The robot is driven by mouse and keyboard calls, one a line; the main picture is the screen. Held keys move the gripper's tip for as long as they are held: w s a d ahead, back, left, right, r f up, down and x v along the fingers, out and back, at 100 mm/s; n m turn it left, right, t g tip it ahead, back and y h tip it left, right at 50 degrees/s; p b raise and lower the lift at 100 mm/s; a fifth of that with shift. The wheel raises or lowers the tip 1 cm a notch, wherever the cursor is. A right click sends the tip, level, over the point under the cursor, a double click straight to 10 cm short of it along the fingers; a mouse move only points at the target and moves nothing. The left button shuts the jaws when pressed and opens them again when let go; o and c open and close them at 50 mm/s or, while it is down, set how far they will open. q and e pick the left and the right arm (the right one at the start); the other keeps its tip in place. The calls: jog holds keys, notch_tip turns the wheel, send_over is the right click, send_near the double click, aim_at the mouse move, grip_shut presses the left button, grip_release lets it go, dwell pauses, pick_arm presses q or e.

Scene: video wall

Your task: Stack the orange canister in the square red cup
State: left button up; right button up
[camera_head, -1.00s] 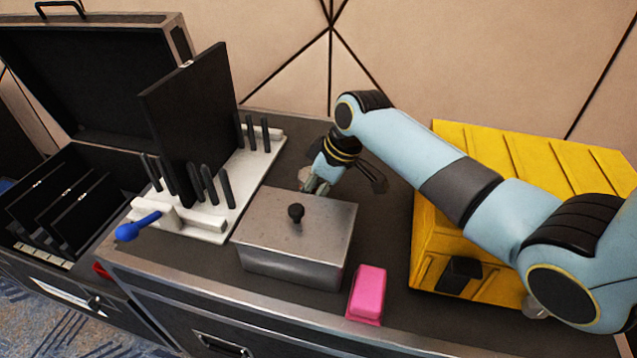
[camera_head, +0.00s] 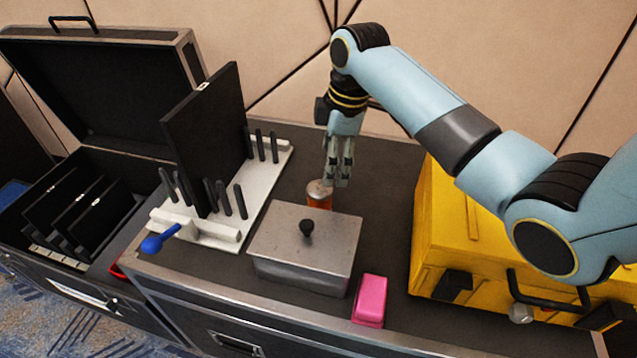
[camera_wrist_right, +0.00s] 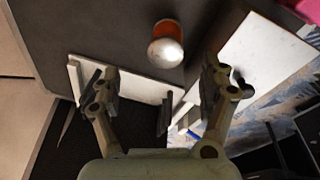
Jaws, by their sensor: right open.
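The orange canister (camera_head: 319,201) with a silver lid stands upright on the dark case top, behind the metal box. It also shows near the top of the right wrist view (camera_wrist_right: 166,30). My right gripper (camera_head: 339,182) points down just behind and to the right of the canister in the head view. Its fingers are apart and empty in the wrist view (camera_wrist_right: 160,82), with the canister beyond them. A small red piece (camera_head: 117,268) shows at the case's left edge; I cannot tell whether it is the square red cup. My left gripper is out of view.
A metal box (camera_head: 290,260) with a black knob stands in front of the canister. A pink block (camera_head: 370,300) lies to its right, then a yellow case (camera_head: 450,225). A white rack (camera_head: 262,185) with black pegs and a panel stands left. A blue-ended handle (camera_head: 160,240) lies in front.

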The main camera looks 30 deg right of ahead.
aim_at(320, 187)
jog(key=r+n, duration=0.1)
jog(key=w+a+r+n+g+p, duration=0.1)
jog(key=n, duration=0.1)
jog(key=shift+w+a+n+h, duration=0.1)
jog(key=shift+a+n+h, duration=0.2)
jog(key=shift+a+n+g+p, duration=0.1)
jog(key=shift+n+g+p, duration=0.25)
jog(key=shift+n+g, duration=0.05)
notch_tip(320, 187, down, 6)
jog(key=shift+r+b, duration=0.2)
jog(key=shift+b, duration=0.2)
notch_tip(320, 187, down, 5)
jog(key=shift+a+f+b, duration=0.1)
jog(key=shift+a+b, duration=0.05)
jog(key=shift+b, duration=0.15)
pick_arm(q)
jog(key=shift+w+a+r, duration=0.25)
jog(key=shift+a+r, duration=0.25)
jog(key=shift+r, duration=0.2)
pick_arm(e)
jog(key=shift+c, duration=0.2)
jog(key=c, duration=1.4)
